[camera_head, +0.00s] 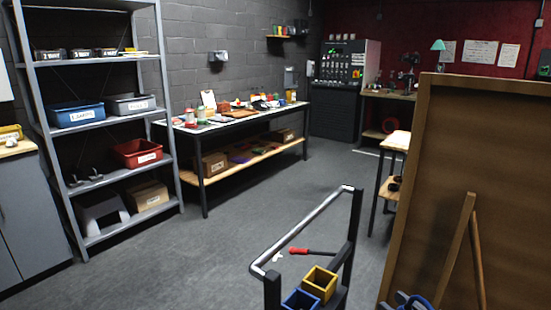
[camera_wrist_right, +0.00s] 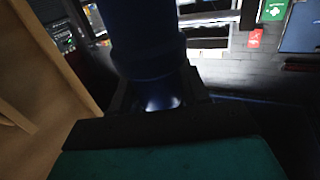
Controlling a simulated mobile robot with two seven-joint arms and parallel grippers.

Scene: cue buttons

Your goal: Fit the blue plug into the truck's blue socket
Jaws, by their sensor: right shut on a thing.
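The truck (camera_head: 355,225) stands at the bottom centre of the head view, with a bent metal handle bar and dark posts. The blue socket (camera_head: 299,301), a square open-topped box, sits on it at the bottom edge, partly cut off. My right gripper (camera_head: 406,301) is only partly in view at the bottom edge, to the right of the truck and apart from it. In the right wrist view it is shut on the blue plug (camera_wrist_right: 145,35), a dark blue cylinder with a wider collar. A bit of blue also shows at the gripper in the head view. My left gripper is out of view.
A yellow square box (camera_head: 320,283) adjoins the blue socket. A red-handled tool (camera_head: 305,251) lies near the handle bar. A large brown board on an easel (camera_head: 470,190) stands close on the right. Open grey floor (camera_head: 240,220) lies beyond the truck.

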